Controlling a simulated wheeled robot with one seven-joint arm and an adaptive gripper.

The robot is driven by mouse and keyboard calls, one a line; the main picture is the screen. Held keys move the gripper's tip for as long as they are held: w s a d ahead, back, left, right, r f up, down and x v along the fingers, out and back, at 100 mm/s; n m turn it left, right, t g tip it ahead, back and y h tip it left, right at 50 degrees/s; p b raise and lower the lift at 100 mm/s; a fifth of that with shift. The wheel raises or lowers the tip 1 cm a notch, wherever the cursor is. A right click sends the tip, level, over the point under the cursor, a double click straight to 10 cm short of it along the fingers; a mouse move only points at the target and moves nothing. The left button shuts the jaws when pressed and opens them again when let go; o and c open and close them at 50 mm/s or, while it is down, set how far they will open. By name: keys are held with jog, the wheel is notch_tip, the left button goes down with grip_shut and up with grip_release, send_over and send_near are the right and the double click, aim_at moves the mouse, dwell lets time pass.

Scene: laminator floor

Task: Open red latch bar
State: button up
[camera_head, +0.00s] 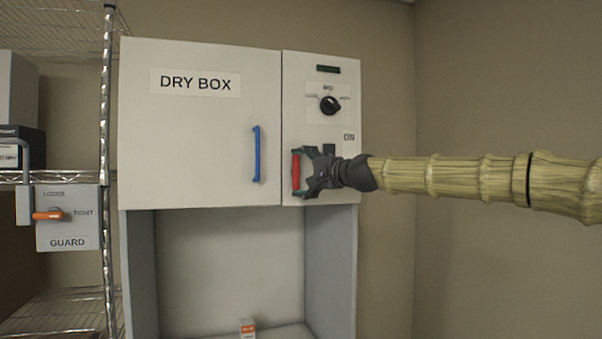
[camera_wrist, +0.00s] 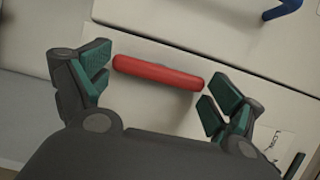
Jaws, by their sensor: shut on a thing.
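The red latch bar (camera_head: 296,172) is upright on the narrow right panel of the dry box. In the wrist view the red bar (camera_wrist: 158,72) lies across the upper middle, tilted slightly down to the right. My gripper (camera_head: 302,173) reaches in from the right and is shut on the bar, one finger near each end. In the wrist view the green-padded fingers of my gripper (camera_wrist: 158,84) flank the bar's two ends. The bar's middle is unobstructed there.
The DRY BOX door (camera_head: 200,130) with a blue handle (camera_head: 257,154) is left of the bar. A black knob (camera_head: 330,105) sits above my gripper. The open bay below holds a small box (camera_head: 247,327). A wire rack (camera_head: 107,240) and GUARD box (camera_head: 68,225) stand at left.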

dwell(0.3)
jog(key=o, duration=0.7)
jog(key=shift+s+d, duration=0.1)
jog(key=v, duration=1.1)
jog(key=shift+s+d, duration=0.3)
